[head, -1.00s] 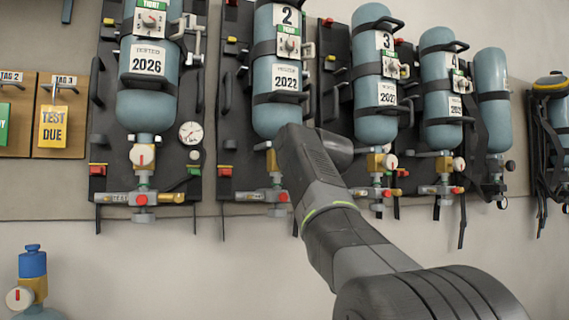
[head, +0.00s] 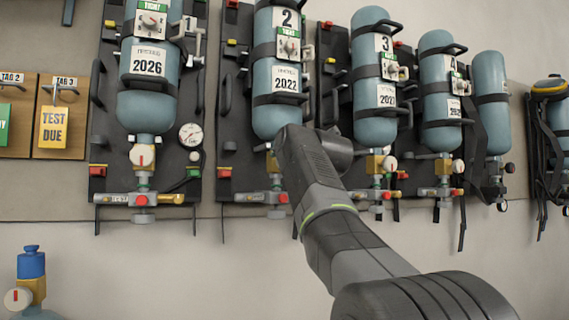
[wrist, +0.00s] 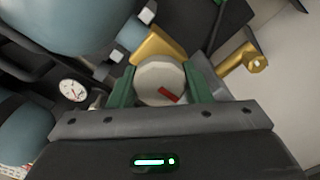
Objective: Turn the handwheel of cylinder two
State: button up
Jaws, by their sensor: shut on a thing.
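Cylinder two (head: 276,116), blue-grey with a "2" tag and a "2022" label, hangs on its dark backboard in the head view. My arm reaches up to the valve under it and hides its handwheel there. In the wrist view the round, pale handwheel (wrist: 152,76) with a red mark sits in front of a brass valve body (wrist: 160,46). My gripper (wrist: 159,86) has its green fingers on both sides of the handwheel, shut on it. The red mark points toward the lower right in that view.
Cylinder one (head: 148,105) hangs to the left, with its own handwheel (head: 142,155) and gauge (head: 190,134). Cylinder three (head: 374,115) and others hang close on the right. A blue-capped valve (head: 32,264) stands at the lower left. The wall below the boards is bare.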

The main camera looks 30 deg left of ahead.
jog(key=o, duration=1)
jog(key=v, duration=1.3)
jog(key=shift+s+d, duration=0.2)
jog(key=shift+d, duration=0.15)
jog(key=x, duration=1.4)
jog(key=shift+s, duration=0.1)
jog(key=shift+s+d, duration=0.1)
jog(key=shift+d, duration=0.05)
